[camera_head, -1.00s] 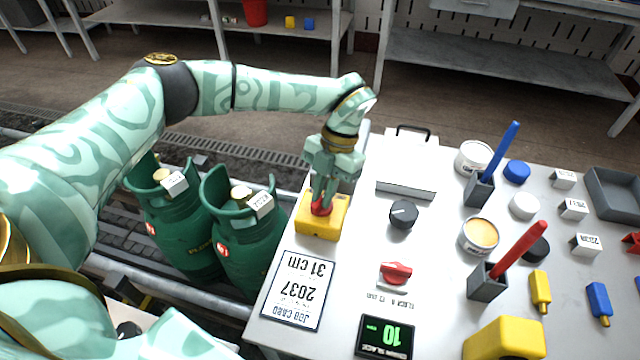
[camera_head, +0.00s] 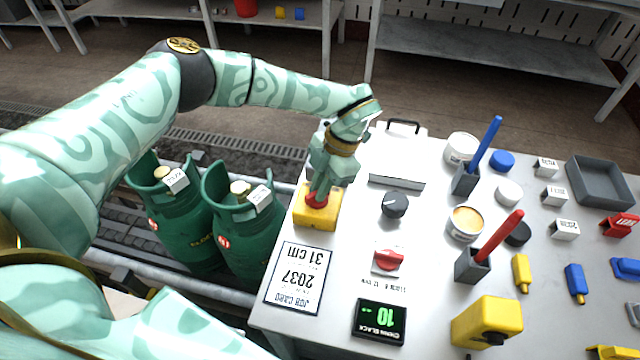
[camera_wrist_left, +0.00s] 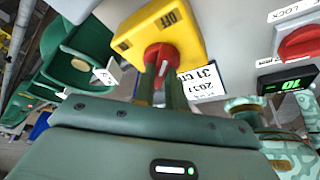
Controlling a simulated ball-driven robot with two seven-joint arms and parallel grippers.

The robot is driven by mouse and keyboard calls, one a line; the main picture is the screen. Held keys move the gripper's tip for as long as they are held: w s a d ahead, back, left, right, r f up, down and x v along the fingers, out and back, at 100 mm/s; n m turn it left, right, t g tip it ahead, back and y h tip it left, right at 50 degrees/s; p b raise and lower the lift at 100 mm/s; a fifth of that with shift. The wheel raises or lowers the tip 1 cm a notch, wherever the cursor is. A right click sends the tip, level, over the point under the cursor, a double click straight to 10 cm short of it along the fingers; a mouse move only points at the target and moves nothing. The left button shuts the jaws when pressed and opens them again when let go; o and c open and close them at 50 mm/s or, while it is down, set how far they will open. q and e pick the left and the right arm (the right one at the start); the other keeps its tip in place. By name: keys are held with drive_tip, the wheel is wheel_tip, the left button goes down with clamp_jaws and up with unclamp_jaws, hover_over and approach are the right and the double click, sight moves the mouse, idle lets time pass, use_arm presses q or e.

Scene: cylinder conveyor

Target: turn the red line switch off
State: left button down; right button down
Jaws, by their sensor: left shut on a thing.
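The line switch is a yellow box (camera_head: 316,217) with a red knob (camera_head: 317,200), at the left edge of the table. In the left wrist view the box (camera_wrist_left: 190,28) shows the word OFF on its top, and the red knob (camera_wrist_left: 161,58) has a white mark. My left gripper (camera_head: 317,195) comes down from above and is shut on the red knob. In the left wrist view its two fingers (camera_wrist_left: 160,88) sit on either side of the knob. The fingers hide part of the knob. My right gripper is not seen.
A job card (camera_head: 298,278) lies in front of the switch. A second red knob (camera_head: 388,260), a black dial (camera_head: 394,205) and a display (camera_head: 380,321) reading 10 are to the right. Green gas cylinders (camera_head: 247,232) stand left of the table. Pen holders, tins and blocks fill the right side.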

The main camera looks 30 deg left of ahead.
use_arm(q)
drive_tip(key=shift+w, duration=0.1)
drive_tip(key=c, duration=1.4)
unclamp_jaws()
drive_tip(key=shift+c, duration=0.2)
drive_tip(key=p+v, duration=0.1)
drive_tip(key=v, duration=1.5)
drive_tip(key=shift+r+p, duration=0.2)
drive_tip(key=shift+p, duration=0.1)
